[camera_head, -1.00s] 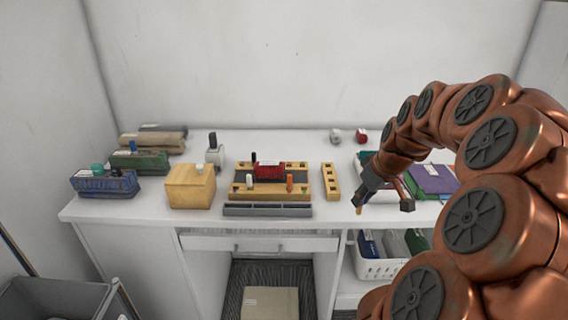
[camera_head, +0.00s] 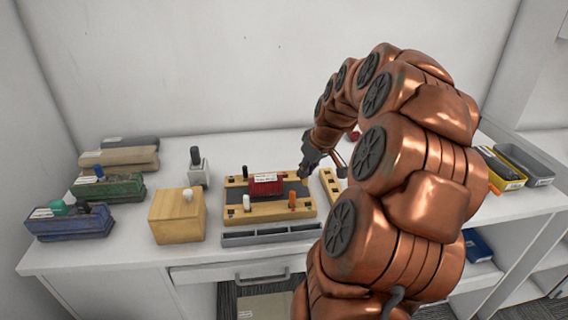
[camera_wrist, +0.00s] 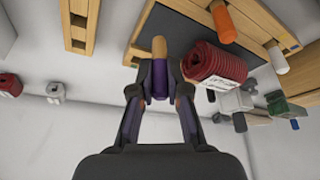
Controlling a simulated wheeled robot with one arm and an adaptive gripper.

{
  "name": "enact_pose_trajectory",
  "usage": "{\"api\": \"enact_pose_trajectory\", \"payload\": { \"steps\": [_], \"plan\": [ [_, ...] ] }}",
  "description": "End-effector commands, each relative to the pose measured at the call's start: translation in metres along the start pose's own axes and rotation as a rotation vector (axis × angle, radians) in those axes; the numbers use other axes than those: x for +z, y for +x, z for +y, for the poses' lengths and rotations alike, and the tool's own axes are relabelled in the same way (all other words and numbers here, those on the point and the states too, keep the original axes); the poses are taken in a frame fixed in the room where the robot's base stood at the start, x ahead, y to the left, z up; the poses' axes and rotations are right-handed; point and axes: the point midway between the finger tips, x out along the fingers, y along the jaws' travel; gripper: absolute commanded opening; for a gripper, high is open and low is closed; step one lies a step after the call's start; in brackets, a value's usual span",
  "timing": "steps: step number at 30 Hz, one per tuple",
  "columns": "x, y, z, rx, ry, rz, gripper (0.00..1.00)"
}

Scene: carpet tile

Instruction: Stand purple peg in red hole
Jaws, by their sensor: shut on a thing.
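My gripper (camera_wrist: 161,80) is shut on a peg (camera_wrist: 160,82) with a purple band and a tan end, as the wrist view shows. In the head view, my gripper (camera_head: 305,172) is at the back right corner of a wooden-ended board (camera_head: 268,212); the peg is hard to make out there. The board bears a red ridged block with a white label (camera_head: 264,188), which also shows in the wrist view (camera_wrist: 213,62), right of the peg. White (camera_head: 246,203), orange (camera_head: 291,201) and black (camera_head: 245,171) pegs stand on the board. I cannot make out a red hole.
A wooden strip with square holes (camera_head: 331,184) lies right of the board, close to my arm. A grey tray (camera_head: 270,234) lies in front. A wooden box (camera_head: 177,216) with a white knob stands left. Blue (camera_head: 68,224) and green (camera_head: 108,188) holders are further left.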

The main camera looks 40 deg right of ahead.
Motion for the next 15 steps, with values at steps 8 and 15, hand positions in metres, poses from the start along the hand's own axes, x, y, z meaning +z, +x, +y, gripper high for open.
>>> {"api": "enact_pose_trajectory", "payload": {
  "steps": [8, 15],
  "plan": [
    [-0.044, 0.021, -0.001, -0.003, -0.004, -0.004, 0.01],
    [-0.070, 0.037, -0.001, -0.004, -0.003, -0.003, 0.01]
  ]
}}
